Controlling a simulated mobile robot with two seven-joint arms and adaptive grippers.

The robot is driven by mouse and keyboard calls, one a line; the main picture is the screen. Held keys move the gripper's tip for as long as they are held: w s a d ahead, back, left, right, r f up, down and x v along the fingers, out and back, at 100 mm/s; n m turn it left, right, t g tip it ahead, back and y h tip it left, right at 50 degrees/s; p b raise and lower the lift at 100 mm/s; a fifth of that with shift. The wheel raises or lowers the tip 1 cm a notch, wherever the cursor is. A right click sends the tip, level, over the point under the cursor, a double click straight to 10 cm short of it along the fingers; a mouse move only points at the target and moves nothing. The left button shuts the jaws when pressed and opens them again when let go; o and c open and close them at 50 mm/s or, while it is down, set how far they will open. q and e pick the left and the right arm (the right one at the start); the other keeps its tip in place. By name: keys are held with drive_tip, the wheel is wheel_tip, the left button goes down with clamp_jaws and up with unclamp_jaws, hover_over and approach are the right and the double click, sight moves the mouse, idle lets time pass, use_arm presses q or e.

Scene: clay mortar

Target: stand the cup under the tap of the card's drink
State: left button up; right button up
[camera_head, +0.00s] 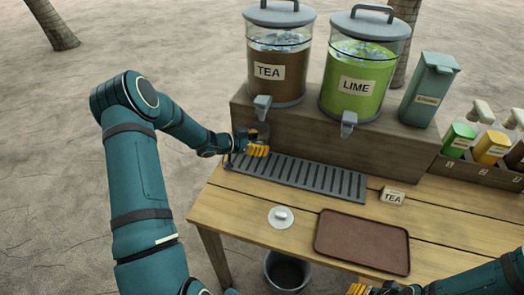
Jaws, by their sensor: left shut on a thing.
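The card (393,197) on the table reads TEA. The tea dispenser (278,78) holds brown drink and has a grey tap (262,106). The lime dispenser (358,92) to its right holds green drink and has its own tap (348,122). My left gripper (260,149), with yellow fingers, is shut at the left end of the slotted drip tray (305,181), just below the tea tap. A small dark, see-through cup (263,131) shows at its fingers, partly hidden by them. My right gripper (372,290) is at the bottom edge, cut off, its opening unclear.
A brown tray (362,241) lies empty at the table's front. A white disc (281,217) with a small white piece lies left of it. A grey-green canister (430,92) and a crate (475,168) of bottles stand right. A bucket (287,270) is below the table.

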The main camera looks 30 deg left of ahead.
use_arm(q)
drive_tip(key=shift+w+d, duration=0.3)
drive_tip(key=shift+w, duration=0.15)
drive_tip(key=shift+f+b, duration=0.6)
drive_tip(key=shift+f, duration=1.1)
drive_tip(key=shift+f, duration=0.2)
drive_tip(key=o, duration=1.3)
